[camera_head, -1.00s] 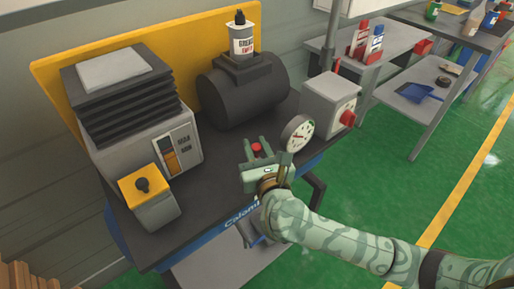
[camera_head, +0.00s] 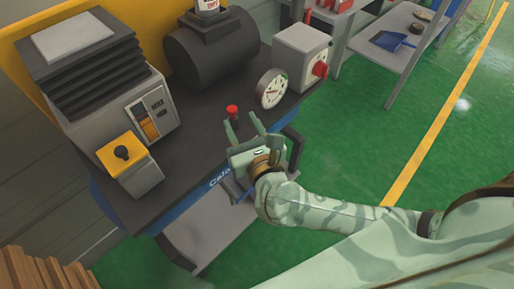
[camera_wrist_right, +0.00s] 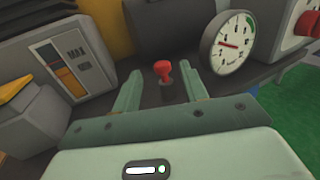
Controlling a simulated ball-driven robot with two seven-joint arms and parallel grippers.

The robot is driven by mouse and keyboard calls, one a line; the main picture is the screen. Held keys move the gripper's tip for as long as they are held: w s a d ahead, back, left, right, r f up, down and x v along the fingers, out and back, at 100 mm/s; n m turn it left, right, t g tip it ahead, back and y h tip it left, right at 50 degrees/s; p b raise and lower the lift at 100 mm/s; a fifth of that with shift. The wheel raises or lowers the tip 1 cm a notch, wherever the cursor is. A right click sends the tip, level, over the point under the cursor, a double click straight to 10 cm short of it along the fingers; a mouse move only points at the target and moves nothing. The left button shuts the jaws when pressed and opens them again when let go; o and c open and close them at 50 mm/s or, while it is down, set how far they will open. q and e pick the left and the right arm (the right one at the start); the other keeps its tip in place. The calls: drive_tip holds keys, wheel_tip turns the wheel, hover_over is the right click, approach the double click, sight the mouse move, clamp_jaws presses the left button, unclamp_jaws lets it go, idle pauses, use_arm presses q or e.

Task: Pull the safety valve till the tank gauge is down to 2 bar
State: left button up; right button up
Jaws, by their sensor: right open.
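The safety valve has a red knob (camera_head: 232,110) on a short dark stem, upright on the dark bench top. The round white tank gauge (camera_head: 270,88) stands right of it; its red needle points left in the right wrist view (camera_wrist_right: 228,42), but I cannot read the number. The dark tank (camera_head: 210,45) lies behind. My right gripper (camera_head: 241,122) is open and empty, just in front of the valve. In the right wrist view the red knob (camera_wrist_right: 162,70) shows between and beyond the fingers, apart from both. My left gripper is out of view.
A grey machine with black bellows (camera_head: 75,65) and a yellow-topped box (camera_head: 128,160) stand left on the bench (camera_head: 195,150). A grey box with a red knob (camera_head: 300,50) stands right of the gauge.

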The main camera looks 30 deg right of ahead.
drive_tip(key=s, duration=0.9)
drive_tip(key=shift+a, duration=0.2)
